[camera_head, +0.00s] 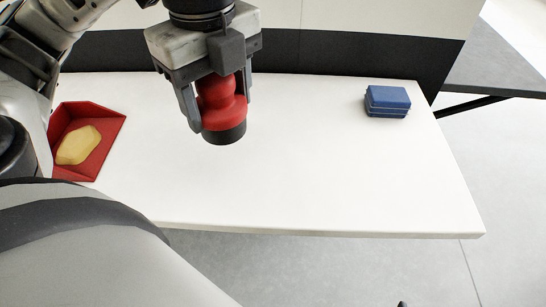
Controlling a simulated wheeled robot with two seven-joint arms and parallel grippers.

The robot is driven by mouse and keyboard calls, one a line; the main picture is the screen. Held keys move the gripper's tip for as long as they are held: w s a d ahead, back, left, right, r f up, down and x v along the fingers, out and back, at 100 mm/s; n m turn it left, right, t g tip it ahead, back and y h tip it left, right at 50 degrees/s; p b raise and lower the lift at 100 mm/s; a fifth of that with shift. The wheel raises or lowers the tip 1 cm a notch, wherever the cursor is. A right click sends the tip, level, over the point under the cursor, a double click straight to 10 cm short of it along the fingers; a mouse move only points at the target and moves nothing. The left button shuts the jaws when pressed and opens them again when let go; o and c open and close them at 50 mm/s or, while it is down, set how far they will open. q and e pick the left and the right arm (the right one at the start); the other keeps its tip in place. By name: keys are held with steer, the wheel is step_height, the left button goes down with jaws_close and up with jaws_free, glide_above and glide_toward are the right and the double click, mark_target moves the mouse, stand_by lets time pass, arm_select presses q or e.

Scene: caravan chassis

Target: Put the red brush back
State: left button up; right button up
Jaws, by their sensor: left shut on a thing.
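The red brush (219,96) has a rounded red body and a dark band at its lower end. My left gripper (215,112) is shut on it, with one finger on each side, and points down over the white table (320,170). The brush is upright with its dark end lowest. I cannot tell from this one view how high it is above the table. The top of the brush is hidden by the gripper. My right gripper is not in view.
A red open tray (107,121) with a yellow piece (78,145) in it is at the table's left. A blue box-shaped thing (387,100) is at the back right. The table's middle and front right are clear. A dark surface (497,62) is beyond the right edge.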

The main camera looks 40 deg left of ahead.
arm_select(q)
steer(key=s+m+p, duration=0.1)
steer(key=m, duration=0.1)
steer(key=s+m, duration=0.1)
steer(key=m, duration=0.1)
steer(key=s+a+m+p, duration=0.1)
steer(key=m, duration=0.1)
steer(key=shift+r+p, duration=0.15)
steer(key=shift+p, duration=0.15)
steer(key=shift+w+p, duration=0.35)
steer(key=shift+p, duration=0.6)
steer(key=w+d+f, duration=0.1)
steer(key=w+f, duration=0.2)
steer(key=w+d+f, duration=0.1)
steer(key=w+f, duration=0.3)
steer(key=w+d+f, duration=0.1)
steer(key=w+f, duration=0.2)
steer(key=w, duration=0.1)
steer(key=shift+w+f+p, duration=0.15)
steer(key=shift+w+p, duration=0.05)
steer(key=shift+p, duration=0.15)
steer(key=shift+f, duration=1.55)
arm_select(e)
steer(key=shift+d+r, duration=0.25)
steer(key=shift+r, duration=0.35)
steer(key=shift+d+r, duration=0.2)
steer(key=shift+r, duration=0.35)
arm_select(q)
steer(key=shift+f, duration=0.15)
